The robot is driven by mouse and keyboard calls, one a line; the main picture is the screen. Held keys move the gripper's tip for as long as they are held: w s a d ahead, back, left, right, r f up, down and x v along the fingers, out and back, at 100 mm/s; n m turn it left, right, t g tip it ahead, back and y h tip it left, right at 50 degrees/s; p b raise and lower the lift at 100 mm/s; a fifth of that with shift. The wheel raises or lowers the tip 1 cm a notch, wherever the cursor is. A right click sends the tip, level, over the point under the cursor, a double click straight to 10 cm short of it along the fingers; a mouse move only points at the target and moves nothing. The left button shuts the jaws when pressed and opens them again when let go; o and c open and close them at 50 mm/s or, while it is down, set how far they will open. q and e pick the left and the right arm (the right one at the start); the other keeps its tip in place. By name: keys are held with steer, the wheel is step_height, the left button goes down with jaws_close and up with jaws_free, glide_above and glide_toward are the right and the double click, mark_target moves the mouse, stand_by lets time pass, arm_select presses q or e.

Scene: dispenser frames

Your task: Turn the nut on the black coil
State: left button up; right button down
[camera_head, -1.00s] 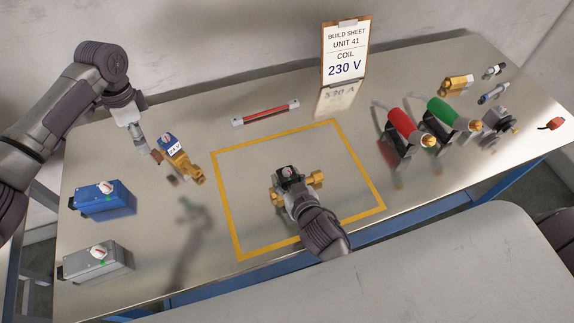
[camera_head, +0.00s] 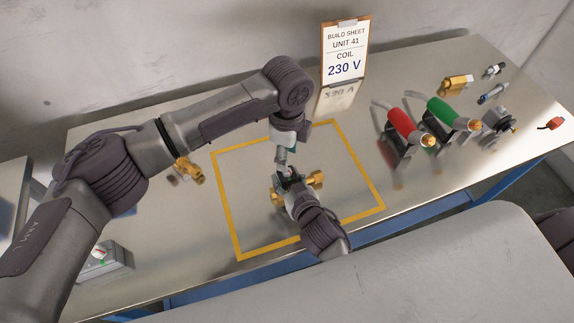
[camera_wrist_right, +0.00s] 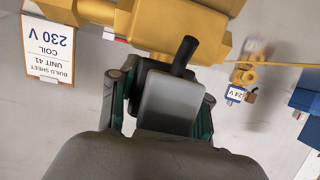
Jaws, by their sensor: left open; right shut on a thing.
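A brass valve body (camera_head: 316,178) stands inside the yellow square, with a small dark coil (camera_head: 279,182) on it. My right gripper (camera_head: 292,190) is shut on this coil from the front. In the right wrist view the coil looks like a grey box (camera_wrist_right: 172,103) with a short black stem, between the green fingers and beside the brass body (camera_wrist_right: 170,28). My left gripper (camera_head: 283,165) is open and points down, its tips at the top of the coil. The nut is hidden there, and I cannot tell whether the tips touch it.
The yellow square (camera_head: 228,220) is otherwise clear. A second brass valve (camera_head: 189,170) stands left of it, partly behind my left arm. A grey box (camera_head: 116,258) is at the front left. Red (camera_head: 400,122) and green (camera_head: 441,110) handled tools stand right; the build sheet (camera_head: 344,62) reads 230 V.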

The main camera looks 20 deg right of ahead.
arm_select(q)
step_height(320, 180, down, 6)
steer(key=shift+r, duration=0.15)
jaws_close()
stand_by(0.3)
